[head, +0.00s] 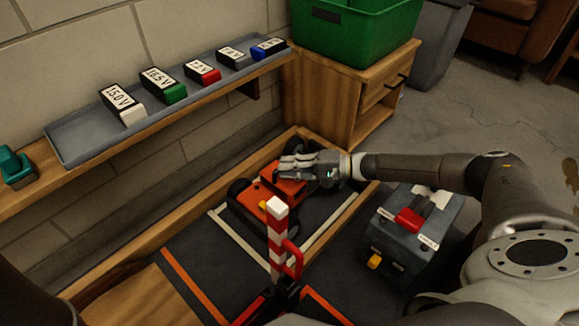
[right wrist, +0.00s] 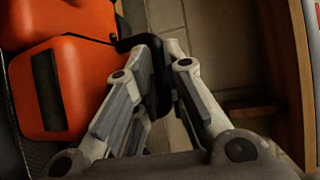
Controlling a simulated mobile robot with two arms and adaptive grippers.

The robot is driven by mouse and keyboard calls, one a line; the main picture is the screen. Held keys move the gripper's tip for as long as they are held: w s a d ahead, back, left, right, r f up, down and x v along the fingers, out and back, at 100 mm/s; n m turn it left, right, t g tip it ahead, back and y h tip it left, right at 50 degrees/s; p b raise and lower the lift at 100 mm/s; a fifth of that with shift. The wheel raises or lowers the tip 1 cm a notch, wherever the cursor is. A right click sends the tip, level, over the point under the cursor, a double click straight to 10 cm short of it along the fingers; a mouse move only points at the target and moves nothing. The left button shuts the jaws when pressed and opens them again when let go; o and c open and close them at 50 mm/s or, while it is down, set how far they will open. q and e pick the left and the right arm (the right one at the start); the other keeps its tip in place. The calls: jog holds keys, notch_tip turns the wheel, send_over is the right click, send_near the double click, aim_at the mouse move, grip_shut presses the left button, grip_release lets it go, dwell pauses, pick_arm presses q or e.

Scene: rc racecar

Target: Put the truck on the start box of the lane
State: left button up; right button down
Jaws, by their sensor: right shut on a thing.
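The orange truck (head: 262,203) with black wheels is at the far end of the lane, within the white-lined start box (head: 236,238). Its near side is partly hidden by the striped post. I cannot tell whether all its wheels rest on the floor. My right gripper (head: 292,168) reaches in from the right over the truck's far end. In the right wrist view, the fingers (right wrist: 156,85) are shut around a black part beside the truck's orange body (right wrist: 90,65). My left gripper is not in view.
A red-and-white post (head: 277,240) stands at the box's near side. Wooden boards (head: 185,222) edge the lane. A dark case (head: 395,250) stands right of it. A shelf tray (head: 80,135) holds several labelled blocks. A green bin (head: 355,35) sits on a wooden cabinet (head: 330,90).

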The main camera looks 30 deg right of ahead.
jog(key=shift+w+f, duration=0.15)
jog(key=shift+f, duration=0.2)
jog(key=c, duration=1.9)
grip_release()
jog(key=shift+f, duration=0.25)
jog(key=o, duration=0.4)
jog(key=shift+r, duration=0.15)
